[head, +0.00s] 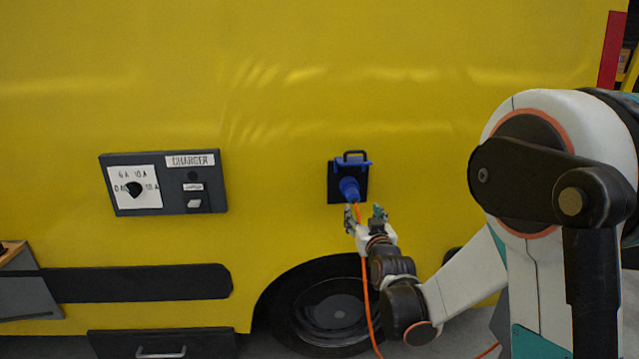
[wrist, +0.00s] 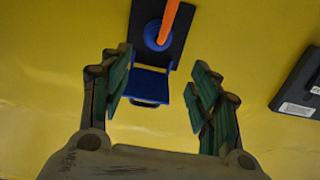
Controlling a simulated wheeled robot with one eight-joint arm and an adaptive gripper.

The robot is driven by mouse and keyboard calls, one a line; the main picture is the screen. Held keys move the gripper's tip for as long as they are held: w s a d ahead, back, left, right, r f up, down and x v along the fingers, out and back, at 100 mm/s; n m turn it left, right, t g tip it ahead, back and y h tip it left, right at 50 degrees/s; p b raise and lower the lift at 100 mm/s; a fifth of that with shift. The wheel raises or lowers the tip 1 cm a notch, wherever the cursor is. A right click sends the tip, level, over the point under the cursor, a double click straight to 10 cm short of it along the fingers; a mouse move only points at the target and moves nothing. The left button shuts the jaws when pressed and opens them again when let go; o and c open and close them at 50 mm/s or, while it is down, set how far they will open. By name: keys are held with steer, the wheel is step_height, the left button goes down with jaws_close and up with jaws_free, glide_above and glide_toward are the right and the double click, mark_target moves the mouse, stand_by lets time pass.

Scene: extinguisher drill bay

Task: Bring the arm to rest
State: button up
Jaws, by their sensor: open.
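My gripper (head: 366,214) is open in front of the yellow vehicle side, just below a blue plug (head: 349,188). The plug sits in a black socket plate (head: 333,184) with a raised blue flap, and an orange cable (head: 366,290) hangs down from it. In the wrist view, the open fingers of my gripper (wrist: 160,95) stand to either side of the blue flap (wrist: 150,84), with nothing held between them. The blue plug (wrist: 157,36) and the cable show beyond the fingertips. My arm reaches in from the right in the head view.
A dark charger panel (head: 205,182) with a dial is on the vehicle left of the socket; its edge shows in the wrist view (wrist: 300,85). A wheel (head: 335,310) is below the socket. A grey box (head: 25,295) stands at far left.

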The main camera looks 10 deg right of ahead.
steer(key=s+r+g, duration=0.2)
steer(key=s+g, duration=0.1)
steer(key=s, duration=0.6)
steer(key=s+r+g, duration=0.2)
steer(key=s, duration=0.7)
steer(key=s+f+g, duration=0.2)
steer(key=s, duration=0.8)
steer(key=s+f+g, duration=0.2)
steer(key=s+g, duration=0.1)
steer(key=s, duration=0.8)
steer(key=shift+s+f, duration=0.3)
steer(key=shift+f, duration=0.1)
steer(key=shift+d, duration=0.2)
